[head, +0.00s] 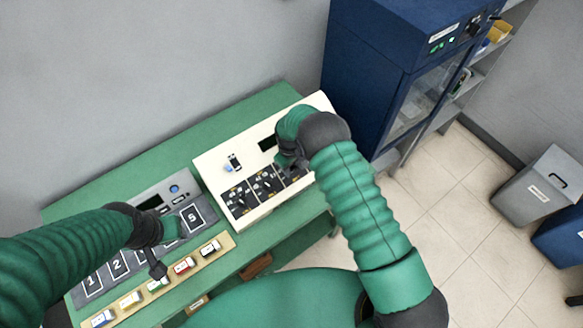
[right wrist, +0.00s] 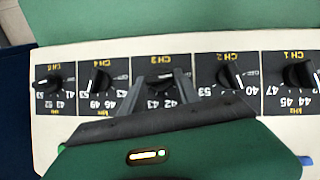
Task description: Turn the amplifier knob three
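The amplifier is a cream panel (head: 222,160) on the green bench, with a row of black channel plates. In the right wrist view its knobs are labelled CH 1 to CH 5, upside down. The CH 3 knob (right wrist: 160,82) is black, with kHz numbers beside it. My right gripper (right wrist: 160,76) has its two fingers on either side of this knob. They look spread, with gaps to the knob; contact is not clear. In the head view my right gripper (head: 290,164) hides part of the panel. My left gripper (head: 157,269) hangs over the numbered mat, its opening unclear.
The grey numbered mat (head: 104,284) and a tray (head: 220,243) of several small coloured blocks lie on the bench's left part. A blue cabinet (head: 372,75) stands right of the bench. Bins (head: 540,185) stand on the tiled floor at far right.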

